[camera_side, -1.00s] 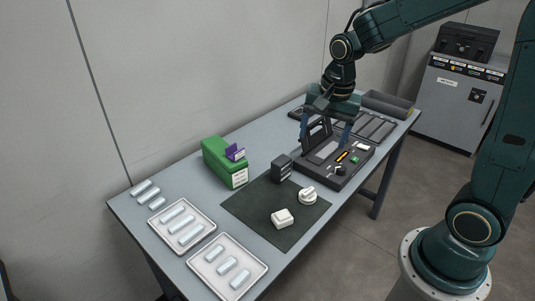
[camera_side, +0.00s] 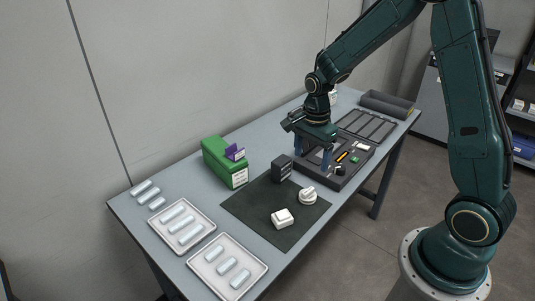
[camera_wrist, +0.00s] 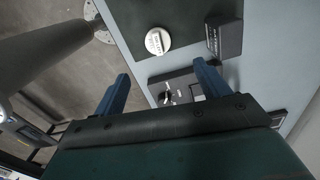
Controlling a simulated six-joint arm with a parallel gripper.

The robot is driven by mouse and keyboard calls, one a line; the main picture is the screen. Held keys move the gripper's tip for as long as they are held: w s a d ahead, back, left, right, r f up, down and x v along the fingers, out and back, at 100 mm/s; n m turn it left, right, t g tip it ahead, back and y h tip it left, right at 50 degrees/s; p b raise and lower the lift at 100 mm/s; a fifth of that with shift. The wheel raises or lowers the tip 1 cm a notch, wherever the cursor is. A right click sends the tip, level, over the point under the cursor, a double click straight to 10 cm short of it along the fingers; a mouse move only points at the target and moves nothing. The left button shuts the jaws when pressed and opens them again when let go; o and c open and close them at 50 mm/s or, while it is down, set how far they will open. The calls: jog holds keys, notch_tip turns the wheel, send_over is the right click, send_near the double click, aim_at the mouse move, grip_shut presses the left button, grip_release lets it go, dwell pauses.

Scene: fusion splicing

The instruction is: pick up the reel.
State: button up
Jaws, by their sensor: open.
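The reel looks like the white round piece (camera_side: 308,196) on the dark mat (camera_side: 252,209), near the mat's right edge. It also shows in the wrist view, as a white disc with a printed label (camera_wrist: 158,40) at the top middle. My gripper (camera_side: 312,160) has its blue fingers apart, pointing down over the dark tool case, behind the reel in the side view. In the wrist view my gripper (camera_wrist: 161,72) is open and empty, with the reel beyond the fingertips.
A dark open case (camera_side: 335,179) with small tools lies under my gripper. A dark upright block (camera_side: 282,169) stands beside the reel. A white rounded box (camera_side: 283,218) sits on the mat. A green box (camera_side: 222,163) and two white trays (camera_side: 250,287) with tubes are further left.

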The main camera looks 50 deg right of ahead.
send_over(308, 190)
jog(key=shift+w+f, duration=0.1)
jog(key=shift+f, duration=3.85)
jog(key=shift+f, duration=0.1)
jog(key=shift+f, duration=2.5)
jog(key=shift+c, duration=0.2)
jog(key=c, duration=1)
